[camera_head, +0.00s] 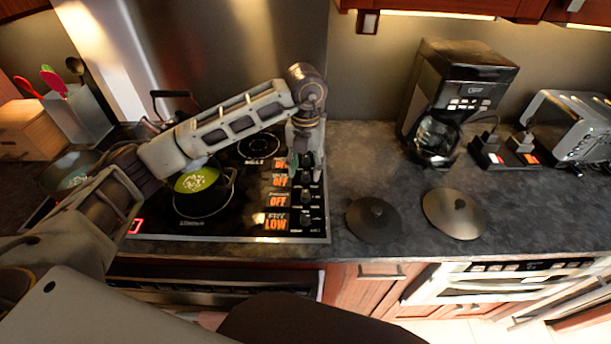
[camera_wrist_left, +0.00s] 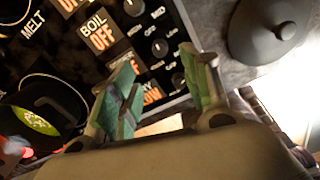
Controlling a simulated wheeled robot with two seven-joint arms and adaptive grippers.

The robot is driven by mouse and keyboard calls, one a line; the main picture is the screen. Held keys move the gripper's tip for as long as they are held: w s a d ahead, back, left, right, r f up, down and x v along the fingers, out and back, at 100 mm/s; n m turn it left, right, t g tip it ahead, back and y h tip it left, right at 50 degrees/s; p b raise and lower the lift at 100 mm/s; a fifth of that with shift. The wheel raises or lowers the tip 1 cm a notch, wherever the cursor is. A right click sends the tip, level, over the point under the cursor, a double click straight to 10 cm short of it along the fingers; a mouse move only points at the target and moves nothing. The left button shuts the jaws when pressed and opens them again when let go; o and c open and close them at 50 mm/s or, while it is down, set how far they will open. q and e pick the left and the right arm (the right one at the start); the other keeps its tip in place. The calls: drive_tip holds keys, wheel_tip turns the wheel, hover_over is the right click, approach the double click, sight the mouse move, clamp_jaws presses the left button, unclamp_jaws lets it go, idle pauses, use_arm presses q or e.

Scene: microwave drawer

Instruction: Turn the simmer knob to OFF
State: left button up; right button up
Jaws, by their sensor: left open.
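The stove's control panel holds a column of orange readouts with black knobs at their right. The simmer readout (camera_head: 278,200) seems to be the third down and reads OFF; its small label is hard to read. The simmer knob (camera_head: 306,197) sits at its right. In the left wrist view the simmer knob (camera_wrist_left: 160,47) appears to be the middle one shown, and its readout is partly hidden by a finger. My left gripper (camera_head: 302,163) is open and empty above the upper part of the knob column. In the wrist view its green-padded fingers (camera_wrist_left: 160,85) are spread apart. My right gripper is not seen.
A dark pot (camera_head: 203,198) with green food stands on the cooktop left of the panel. Two dark lids (camera_head: 373,219) and (camera_head: 455,213) lie on the counter to the right. A coffee maker (camera_head: 455,95) and toaster (camera_head: 568,125) stand farther back. The fry readout (camera_head: 276,222) shows LOW.

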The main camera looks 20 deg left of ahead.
use_arm(q)
drive_tip(key=shift+r, duration=0.8)
wheel_tip(320, 180, up, 9)
drive_tip(key=p, duration=0.9)
drive_tip(key=shift+r+p, duration=0.55)
drive_tip(key=shift+p, duration=0.05)
